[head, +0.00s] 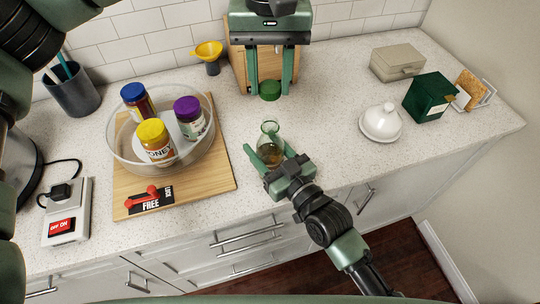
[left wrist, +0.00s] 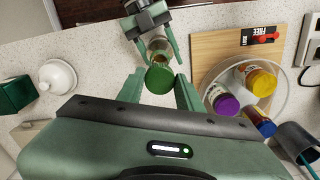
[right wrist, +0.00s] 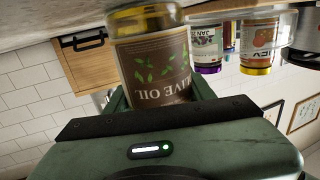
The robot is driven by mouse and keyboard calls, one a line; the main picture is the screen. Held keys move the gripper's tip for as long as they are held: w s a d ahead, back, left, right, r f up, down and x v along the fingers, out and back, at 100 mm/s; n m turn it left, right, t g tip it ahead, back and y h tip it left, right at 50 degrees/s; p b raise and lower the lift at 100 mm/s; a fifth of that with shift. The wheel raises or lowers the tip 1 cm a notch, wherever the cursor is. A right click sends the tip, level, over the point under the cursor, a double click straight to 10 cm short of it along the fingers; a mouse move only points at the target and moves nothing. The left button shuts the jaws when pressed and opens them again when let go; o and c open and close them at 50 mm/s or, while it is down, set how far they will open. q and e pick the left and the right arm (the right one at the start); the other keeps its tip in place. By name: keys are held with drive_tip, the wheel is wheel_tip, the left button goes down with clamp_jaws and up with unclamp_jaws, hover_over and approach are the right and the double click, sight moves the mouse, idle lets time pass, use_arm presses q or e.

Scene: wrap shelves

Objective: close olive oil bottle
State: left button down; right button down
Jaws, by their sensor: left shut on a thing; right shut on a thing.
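The olive oil bottle (head: 270,133) stands at the front middle of the counter, its clear neck uncovered. My right gripper (head: 268,156) is shut around its body from the front; the brown label (right wrist: 155,65) fills much of the right wrist view. My left gripper (head: 270,88) points down behind the bottle, shut on a green cap (head: 270,91). The cap is apart from the bottle in the head view. In the left wrist view the cap (left wrist: 159,80) lies between the fingertips and overlaps part of the bottle (left wrist: 158,47).
To the left, a clear round bin (head: 122,153) with several jars stands on a wooden board (head: 215,178). To the right are a white domed dish (head: 380,124), a green box (head: 428,97) and a beige box (head: 397,63). A yellow funnel (head: 208,51) stands at the back.

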use_arm(q)
drive_tip(key=shift+f, duration=2.5)
drive_tip(key=shift+f, duration=0.1)
drive_tip(key=shift+f, duration=0.8)
drive_tip(key=shift+f, duration=0.55)
drive_tip(key=m, duration=1.3)
drive_tip(key=c, duration=0.9)
unclamp_jaws()
drive_tip(key=shift+c, duration=0.2)
